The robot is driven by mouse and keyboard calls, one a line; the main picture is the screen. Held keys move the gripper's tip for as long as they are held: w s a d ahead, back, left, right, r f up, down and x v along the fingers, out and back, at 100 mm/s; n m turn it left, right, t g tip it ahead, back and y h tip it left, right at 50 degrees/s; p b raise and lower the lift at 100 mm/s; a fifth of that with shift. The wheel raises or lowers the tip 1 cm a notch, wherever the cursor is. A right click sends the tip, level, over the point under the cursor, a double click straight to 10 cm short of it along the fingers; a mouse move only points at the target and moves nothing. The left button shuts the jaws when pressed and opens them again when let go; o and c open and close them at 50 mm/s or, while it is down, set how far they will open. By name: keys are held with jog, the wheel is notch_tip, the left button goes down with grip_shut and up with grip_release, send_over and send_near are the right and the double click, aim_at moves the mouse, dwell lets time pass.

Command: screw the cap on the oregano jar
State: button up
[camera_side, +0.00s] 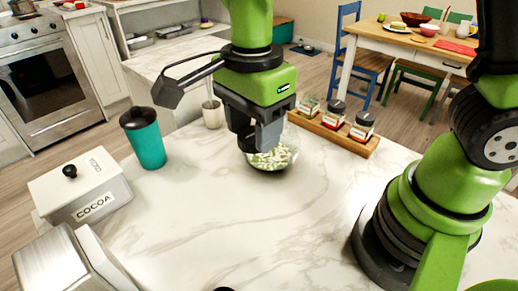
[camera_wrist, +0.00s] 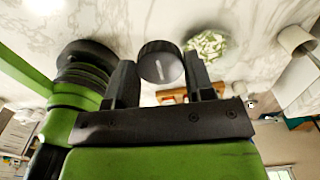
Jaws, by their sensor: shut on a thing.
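The cap is not clearly distinguishable in the side view. Several small jars stand in a wooden rack behind and to the right of my gripper. The leftmost jar (camera_side: 309,108) shows no black cap and looks open, with greenish contents; I take it for the oregano jar, but its label is too small to read. My gripper is apart from it.
The bowl (camera_side: 273,160) sits close below my gripper. The wooden rack (camera_side: 352,145) also holds two black-capped jars (camera_side: 333,113) (camera_side: 362,126). A teal cup (camera_side: 145,141), white mug (camera_side: 213,114) and cocoa box (camera_side: 80,189) stand left. The front middle counter is clear.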

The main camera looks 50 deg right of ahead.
jog(key=w+d+m, duration=0.3)
jog(key=w+d, duration=0.4)
jog(key=w, duration=0.1)
jog(key=w+d+m, duration=0.3)
jog(key=d+m, duration=0.5)
jog(key=d, duration=1.9)
jog(key=shift+s+a+f, duration=0.1)
jog(key=shift+f, duration=5.3)
jog(key=shift+f, duration=0.1)
jog(key=m, duration=0.4)
jog(key=shift+m, duration=0.4)
